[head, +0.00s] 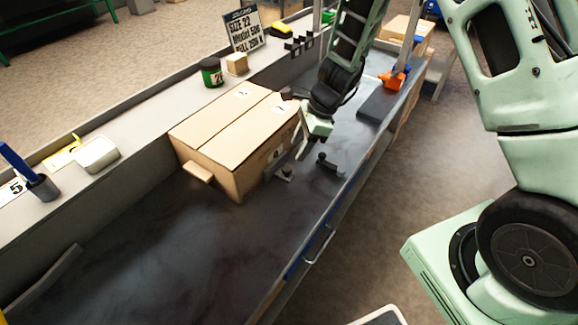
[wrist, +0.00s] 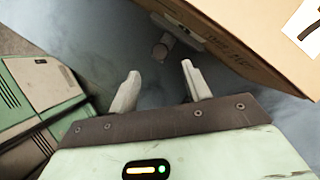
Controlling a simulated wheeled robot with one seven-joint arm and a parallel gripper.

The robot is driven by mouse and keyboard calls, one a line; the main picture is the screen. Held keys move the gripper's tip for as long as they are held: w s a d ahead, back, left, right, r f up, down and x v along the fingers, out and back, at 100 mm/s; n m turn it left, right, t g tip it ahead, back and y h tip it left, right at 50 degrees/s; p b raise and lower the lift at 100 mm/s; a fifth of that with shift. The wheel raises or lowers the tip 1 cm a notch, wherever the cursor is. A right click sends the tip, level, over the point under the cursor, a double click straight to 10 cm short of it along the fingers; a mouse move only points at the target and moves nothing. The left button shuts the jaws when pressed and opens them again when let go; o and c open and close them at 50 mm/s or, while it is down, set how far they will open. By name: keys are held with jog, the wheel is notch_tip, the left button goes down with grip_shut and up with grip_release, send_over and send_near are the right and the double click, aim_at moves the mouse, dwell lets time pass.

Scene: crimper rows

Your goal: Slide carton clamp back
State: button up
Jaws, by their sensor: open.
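A closed cardboard carton (head: 235,135) sits on the dark bench top. The carton clamp (head: 284,173), a small metal piece with a knob, is low at the carton's near right side. In the wrist view a grey knob on a plate (wrist: 163,46) shows beside the carton (wrist: 240,45); I cannot tell if it touches the carton. My gripper (head: 302,148) is above the bench, just right of the carton. In the wrist view its two fingers (wrist: 160,88) are apart with nothing between them, and the knob lies beyond the tips.
A short dark lever (head: 326,161) stands on the bench right of the clamp. An orange tool on a dark block (head: 378,105) is farther back. A grey ledge (head: 120,130) with a green jar (head: 211,72) and a white dish (head: 97,152) runs along the left.

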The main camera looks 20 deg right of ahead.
aim_at(287, 168)
jog(key=b+x, duration=0.1)
jog(key=x, duration=0.6)
jog(key=shift+a+f, duration=0.1)
jog(key=shift+f, duration=0.15)
jog(key=shift+c, duration=0.3)
